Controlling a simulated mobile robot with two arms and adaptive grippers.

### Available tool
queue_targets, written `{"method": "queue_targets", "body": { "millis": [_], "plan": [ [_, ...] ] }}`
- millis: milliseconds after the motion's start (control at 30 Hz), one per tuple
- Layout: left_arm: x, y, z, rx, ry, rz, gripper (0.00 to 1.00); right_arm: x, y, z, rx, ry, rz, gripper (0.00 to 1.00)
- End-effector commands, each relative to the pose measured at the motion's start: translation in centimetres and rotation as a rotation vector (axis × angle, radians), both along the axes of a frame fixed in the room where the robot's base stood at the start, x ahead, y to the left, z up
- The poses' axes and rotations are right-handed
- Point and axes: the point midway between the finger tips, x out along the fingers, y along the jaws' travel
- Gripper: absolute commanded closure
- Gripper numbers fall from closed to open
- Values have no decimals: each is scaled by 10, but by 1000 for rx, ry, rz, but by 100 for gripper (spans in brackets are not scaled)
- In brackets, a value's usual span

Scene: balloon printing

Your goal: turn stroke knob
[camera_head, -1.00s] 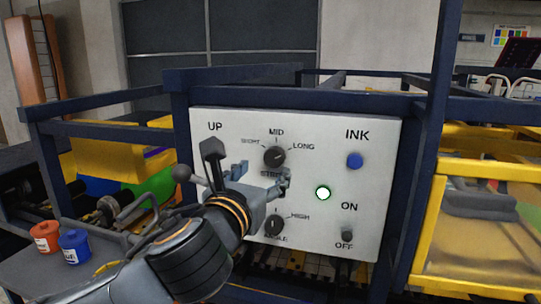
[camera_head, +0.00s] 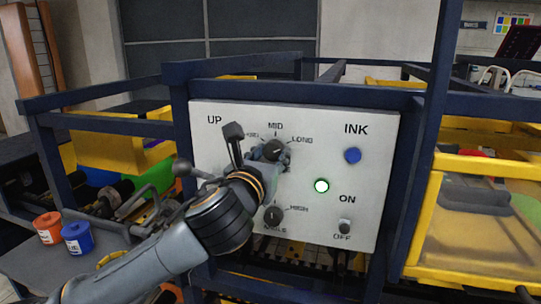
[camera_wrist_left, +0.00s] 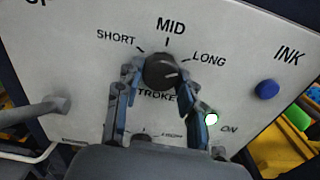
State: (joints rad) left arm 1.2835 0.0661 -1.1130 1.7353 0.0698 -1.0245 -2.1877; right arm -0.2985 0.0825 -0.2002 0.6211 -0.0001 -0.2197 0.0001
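The stroke knob (camera_head: 274,149) is a round black dial on the white control panel (camera_head: 377,190), below the word MID. In the left wrist view the knob (camera_wrist_left: 161,71) shows a pale pointer mark at its right, below the direction of LONG. My left gripper (camera_head: 270,153) is in front of the knob. In the left wrist view its two fingers (camera_wrist_left: 160,76) stand on either side of the knob, open around it, with the tips close to its sides. Whether they touch is hard to tell. My right gripper is not in view.
The lever (camera_head: 234,142) stands left of the knob, close to my left gripper. The angle knob (camera_head: 273,215) is below. A blue ink button (camera_head: 353,155), a lit green light (camera_head: 321,186) and an on/off switch (camera_head: 344,226) are at the right. Orange (camera_head: 48,228) and blue (camera_head: 77,238) pots stand at left.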

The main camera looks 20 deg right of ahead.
Motion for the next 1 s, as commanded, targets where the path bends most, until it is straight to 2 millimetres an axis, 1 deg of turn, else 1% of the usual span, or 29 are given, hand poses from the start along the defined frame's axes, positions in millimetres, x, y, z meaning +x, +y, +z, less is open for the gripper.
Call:
{"method": "queue_targets", "body": {
  "millis": [33, 67, 267, 467, 667, 1000],
  "plan": [
    [0, 0, 0, 0, 0, 0, 89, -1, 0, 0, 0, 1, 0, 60],
    [0, 0, 0, 0, 0, 0, 93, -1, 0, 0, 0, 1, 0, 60],
    [0, 0, 0, -9, 6, 0, 93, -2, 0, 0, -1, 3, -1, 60],
    [0, 0, 1, -65, 44, 0, 93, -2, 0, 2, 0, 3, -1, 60],
    [0, 0, 1, -181, 123, 0, 93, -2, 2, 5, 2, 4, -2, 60],
    [-1, -1, 1, -447, 302, 0, 93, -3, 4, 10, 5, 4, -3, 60]
  ]
}}
